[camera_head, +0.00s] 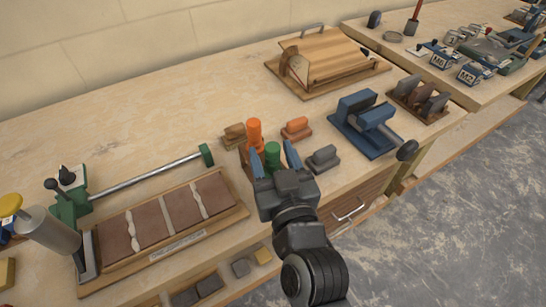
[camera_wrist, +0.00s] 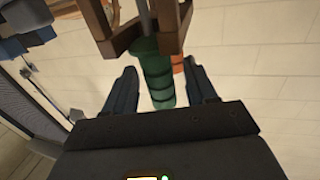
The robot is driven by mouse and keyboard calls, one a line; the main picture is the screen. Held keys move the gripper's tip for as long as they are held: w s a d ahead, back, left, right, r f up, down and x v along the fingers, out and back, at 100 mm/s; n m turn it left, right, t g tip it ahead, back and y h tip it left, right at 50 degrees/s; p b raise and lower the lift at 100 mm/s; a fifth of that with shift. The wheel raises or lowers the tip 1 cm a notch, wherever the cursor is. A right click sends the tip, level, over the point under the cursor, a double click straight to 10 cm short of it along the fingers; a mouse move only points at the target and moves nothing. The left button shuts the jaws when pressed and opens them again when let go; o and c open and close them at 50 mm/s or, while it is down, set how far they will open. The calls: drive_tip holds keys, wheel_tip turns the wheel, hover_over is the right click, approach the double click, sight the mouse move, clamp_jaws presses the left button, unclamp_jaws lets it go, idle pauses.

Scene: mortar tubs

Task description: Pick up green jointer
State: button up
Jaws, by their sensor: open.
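The green jointer shows as a green ribbed handle (camera_head: 272,149) beside a taller orange handle (camera_head: 254,133), in a small wooden rack on the bench. My gripper (camera_head: 273,155) is open, with one blue finger on each side of the green handle in the picture. In the wrist view the green handle (camera_wrist: 152,75) stands between the open fingers (camera_wrist: 162,72), with gaps on both sides. It does not look gripped. The rest of the jointer is hidden by the wooden rack (camera_wrist: 125,40) and the gripper.
An orange block (camera_head: 296,128) and a grey block (camera_head: 323,158) sit right of the rack. A blue clamp-like tool (camera_head: 365,125) stands farther right. A board with brown bricks (camera_head: 170,225) and a metal rod lie left.

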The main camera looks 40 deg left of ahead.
drive_tip(key=shift+c, duration=0.5)
drive_tip(key=c, duration=0.9)
drive_tip(key=shift+r, duration=0.1)
